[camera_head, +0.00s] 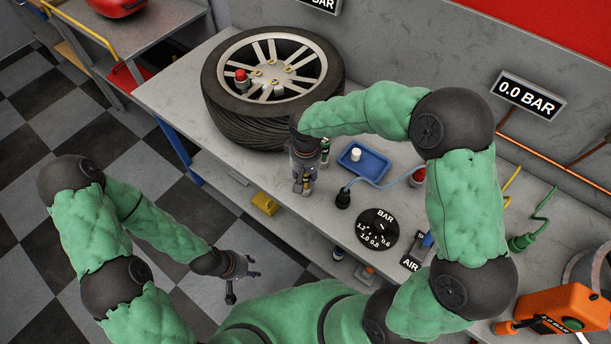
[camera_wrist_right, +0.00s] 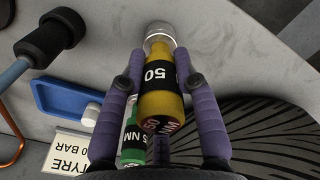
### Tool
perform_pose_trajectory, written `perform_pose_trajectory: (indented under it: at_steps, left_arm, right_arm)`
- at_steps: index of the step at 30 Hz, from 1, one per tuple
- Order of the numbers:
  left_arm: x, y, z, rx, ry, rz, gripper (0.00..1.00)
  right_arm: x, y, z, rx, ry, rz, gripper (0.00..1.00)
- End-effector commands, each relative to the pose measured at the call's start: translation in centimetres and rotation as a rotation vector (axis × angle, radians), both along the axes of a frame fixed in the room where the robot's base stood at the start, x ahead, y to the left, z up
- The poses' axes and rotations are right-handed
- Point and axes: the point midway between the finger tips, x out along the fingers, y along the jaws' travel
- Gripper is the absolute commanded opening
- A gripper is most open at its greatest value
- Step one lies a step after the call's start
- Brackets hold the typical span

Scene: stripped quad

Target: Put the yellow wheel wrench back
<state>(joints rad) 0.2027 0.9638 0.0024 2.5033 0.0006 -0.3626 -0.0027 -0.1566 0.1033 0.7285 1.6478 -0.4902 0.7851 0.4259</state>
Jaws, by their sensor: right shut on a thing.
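The yellow wheel wrench (camera_wrist_right: 160,108), with a black "50" band and a silver socket end, is between the two purple fingers of my right gripper (camera_wrist_right: 160,62) in the right wrist view. The fingers are shut on it. In the head view my right gripper (camera_head: 304,187) is low over the bench, just in front of the tyre; the wrench is mostly hidden there. A green wrench marked "NM" (camera_wrist_right: 132,138) stands close beside it. A red-topped tool (camera_head: 242,79) stands on the wheel. My left gripper (camera_head: 249,272) hangs away from the bench, its finger opening unclear.
The tyre and wheel (camera_head: 260,130) lie on the bench (camera_head: 185,84). A blue tray (camera_head: 365,163) with a white piece, a hose end (camera_head: 343,199) and a round BAR dial (camera_head: 377,230) are to the right. A yellow item (camera_head: 265,204) is on the lower shelf.

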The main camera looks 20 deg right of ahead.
Motion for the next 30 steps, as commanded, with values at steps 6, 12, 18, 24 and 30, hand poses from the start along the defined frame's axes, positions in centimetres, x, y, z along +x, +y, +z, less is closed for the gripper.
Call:
perform_pose_trajectory:
  at_steps: [6,12,18,24,30]
  left_arm:
    - [0.0,0.0,-0.3,0.000,0.000,0.000,0.40]
    - [0.0,0.0,-0.2,0.000,0.000,0.000,0.40]
    - [0.0,0.0,-0.2,0.000,0.000,0.000,0.40]
    - [0.0,0.0,0.5,0.000,0.000,0.000,0.40]
    - [0.0,0.0,1.6,0.000,0.000,0.000,0.40]
  right_arm:
    - [0.0,0.0,-0.4,0.000,0.001,0.000,0.37]
    - [0.0,0.0,-0.3,0.000,0.001,0.000,0.55]
    - [0.0,0.0,-0.2,0.000,0.001,0.000,0.55]
    - [0.0,0.0,1.5,-0.001,-0.001,0.000,0.55]
    - [0.1,0.0,5.5,0.000,-0.002,0.000,0.55]
